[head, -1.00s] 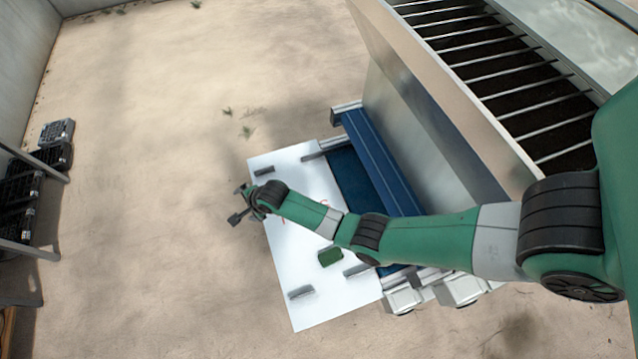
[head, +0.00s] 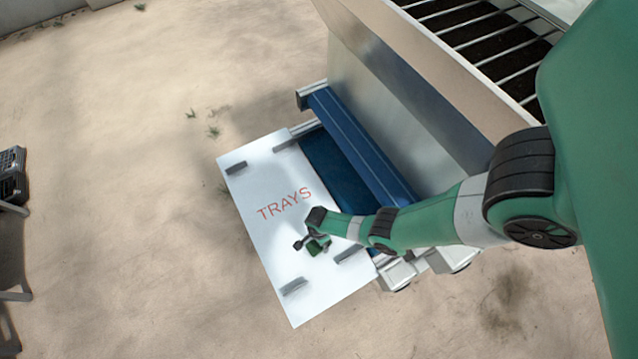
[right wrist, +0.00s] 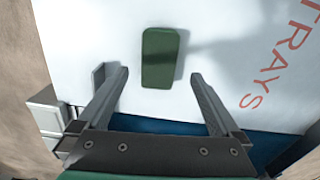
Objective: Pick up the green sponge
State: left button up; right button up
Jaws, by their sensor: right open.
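The green sponge (head: 318,247) lies flat on the white panel marked TRAYS (head: 245,195). In the head view my right gripper (head: 306,243) is over the sponge and hides part of it. In the right wrist view the whole sponge (right wrist: 162,57) shows as a dark green rounded block. The open fingers of my right gripper (right wrist: 161,74) lie to either side of its lower part in the picture, with a gap on both sides. They do not touch it. How far they are above the panel is hard to tell. My left gripper is not in view.
A blue conveyor bed and roller (head: 360,150) adjoin the panel. A tall metal hopper (head: 400,100) rises behind.

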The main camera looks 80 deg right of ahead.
notch_tip(320, 180, down, 6)
jog(key=b, duration=0.5)
jog(key=shift+s, duration=0.1)
jog(key=shift+r, duration=0.15)
jog(key=shift+c, duration=0.3)
jog(key=c, duration=1.3)
notch_tip(320, 180, up, 10)
jog(key=p, duration=1)
